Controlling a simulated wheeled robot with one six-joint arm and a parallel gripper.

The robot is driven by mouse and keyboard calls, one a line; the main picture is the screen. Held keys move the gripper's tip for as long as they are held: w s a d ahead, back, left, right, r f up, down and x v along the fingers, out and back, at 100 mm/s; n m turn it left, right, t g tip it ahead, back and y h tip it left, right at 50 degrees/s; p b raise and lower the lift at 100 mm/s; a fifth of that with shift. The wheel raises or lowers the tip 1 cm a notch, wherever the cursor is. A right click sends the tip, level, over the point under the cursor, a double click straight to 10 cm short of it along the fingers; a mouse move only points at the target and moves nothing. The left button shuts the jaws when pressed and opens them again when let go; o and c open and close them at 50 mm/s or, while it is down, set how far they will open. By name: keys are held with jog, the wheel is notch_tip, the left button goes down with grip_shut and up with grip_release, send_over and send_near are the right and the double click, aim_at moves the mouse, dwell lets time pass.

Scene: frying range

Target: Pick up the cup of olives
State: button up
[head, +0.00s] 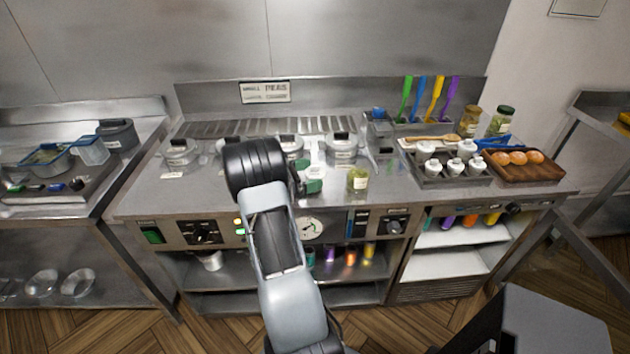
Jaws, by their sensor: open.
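A small clear cup with yellow-green contents (357,180), which looks like the cup of olives, stands upright near the front edge of the steel counter, right of centre. My gripper (308,177) is at the end of my arm over the counter, to the left of the cup and apart from it. Its green-tipped fingers are open, and nothing shows between them. My dark wrist hides part of the gripper and of the counter behind it.
Lidded metal pots (343,147) line the counter behind the cup. To the right stand a tray of white-topped shakers (455,185), a wooden tray of brown round items (545,176), and two jars (500,122). Bare counter lies right of the cup.

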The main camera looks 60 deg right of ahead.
jog(key=shift+x, duration=0.95)
jog(key=shift+c, duration=0.5)
jog(key=c, duration=0.8)
